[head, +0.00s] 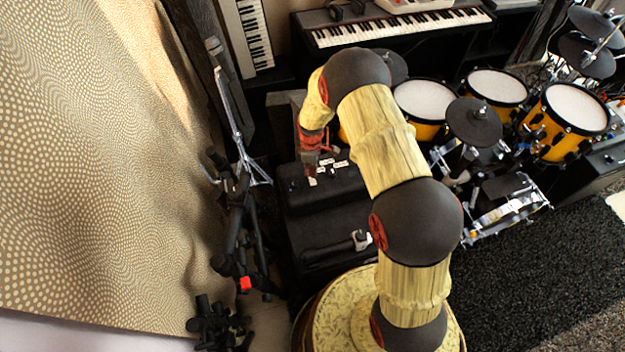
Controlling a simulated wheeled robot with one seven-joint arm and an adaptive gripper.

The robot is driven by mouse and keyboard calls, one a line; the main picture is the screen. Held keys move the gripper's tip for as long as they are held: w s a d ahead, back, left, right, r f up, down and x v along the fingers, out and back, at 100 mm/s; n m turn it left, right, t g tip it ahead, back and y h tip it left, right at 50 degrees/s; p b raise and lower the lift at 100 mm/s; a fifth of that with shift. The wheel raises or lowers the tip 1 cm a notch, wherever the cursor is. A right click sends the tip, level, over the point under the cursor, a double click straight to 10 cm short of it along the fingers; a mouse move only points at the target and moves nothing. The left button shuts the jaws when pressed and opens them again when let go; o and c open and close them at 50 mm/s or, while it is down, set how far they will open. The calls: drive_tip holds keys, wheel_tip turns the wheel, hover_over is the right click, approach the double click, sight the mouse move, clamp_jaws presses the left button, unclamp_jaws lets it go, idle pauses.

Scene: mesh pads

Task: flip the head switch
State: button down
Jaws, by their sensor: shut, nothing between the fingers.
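A black box-shaped unit (345,190), like an amplifier head, stands below and behind my arm. Several small white pieces (340,163) show on its top, close to the gripper. I cannot tell which of them, if any, is the head switch. My gripper (312,180) is shut and empty, pointing down at the left part of the unit's top. From this view I cannot tell whether its tips touch the surface. My arm and the small size of the parts hide some of the detail there.
Yellow drums (423,100) and dark cymbal pads stand to the right. A keyboard (400,26) is at the back. A tripod stand (240,140) and black stands (240,240) are close on the left, beside a patterned curtain (90,180). A black rug (520,270) lies clear at lower right.

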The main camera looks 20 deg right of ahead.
drive_tip(key=shift+f+b, duration=0.55)
drive_tip(key=shift+f, duration=0.45)
idle(0.5)
drive_tip(key=shift+r, duration=0.15)
drive_tip(key=shift+r+p, duration=2.35)
drive_tip(key=shift+r, duration=1.05)
